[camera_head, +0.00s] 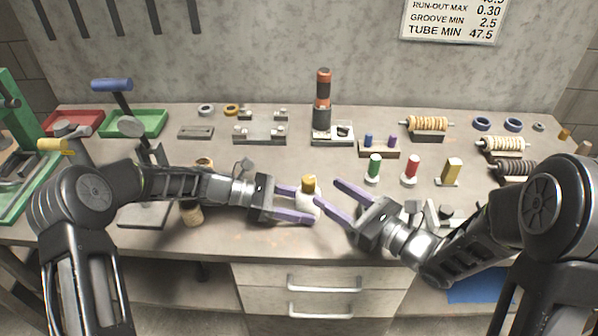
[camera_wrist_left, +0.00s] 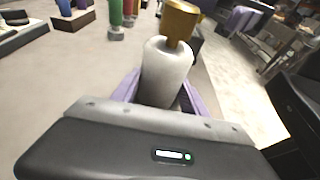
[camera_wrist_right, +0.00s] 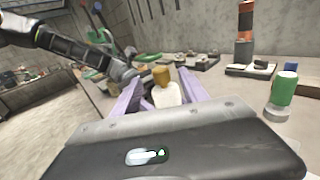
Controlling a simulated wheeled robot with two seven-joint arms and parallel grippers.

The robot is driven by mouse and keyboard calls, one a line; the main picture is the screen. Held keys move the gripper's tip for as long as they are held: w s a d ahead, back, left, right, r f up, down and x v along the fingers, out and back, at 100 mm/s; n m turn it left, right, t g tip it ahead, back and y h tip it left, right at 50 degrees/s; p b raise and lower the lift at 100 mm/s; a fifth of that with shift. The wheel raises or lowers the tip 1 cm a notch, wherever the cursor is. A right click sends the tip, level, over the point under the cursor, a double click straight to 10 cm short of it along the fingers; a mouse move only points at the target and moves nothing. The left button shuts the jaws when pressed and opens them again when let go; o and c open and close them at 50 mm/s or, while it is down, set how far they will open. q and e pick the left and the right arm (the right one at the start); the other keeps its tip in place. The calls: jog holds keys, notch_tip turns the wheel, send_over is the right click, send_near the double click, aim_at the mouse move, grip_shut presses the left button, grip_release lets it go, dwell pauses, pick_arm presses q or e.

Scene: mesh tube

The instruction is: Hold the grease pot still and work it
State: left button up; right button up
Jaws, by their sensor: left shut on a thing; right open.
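The grease pot is a white rounded body (camera_wrist_left: 166,72) with a brass-coloured top (camera_wrist_left: 179,20). In the head view the pot (camera_head: 307,203) stands upright near the front middle of the bench. My left gripper (camera_head: 308,205) is shut on the pot's body from the left. My right gripper (camera_head: 327,192) is open, its purple fingers reaching toward the pot from the right. In the right wrist view the pot (camera_wrist_right: 166,95) and its brass top (camera_wrist_right: 161,75) show between the open fingertips, a little beyond them. The lowest part of the pot is hidden by the fingers.
A black-and-orange cylinder (camera_head: 323,100) stands behind on a plate. A wooden roller (camera_head: 427,123) lies back right. The bench's front edge (camera_head: 280,262) is close below the grippers.

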aim_at(309, 184)
jog(key=x, duration=1)
jog(key=shift+a, duration=0.15)
jog(key=shift+w, duration=0.1)
jog(key=shift+c, duration=0.5)
grip_shut()
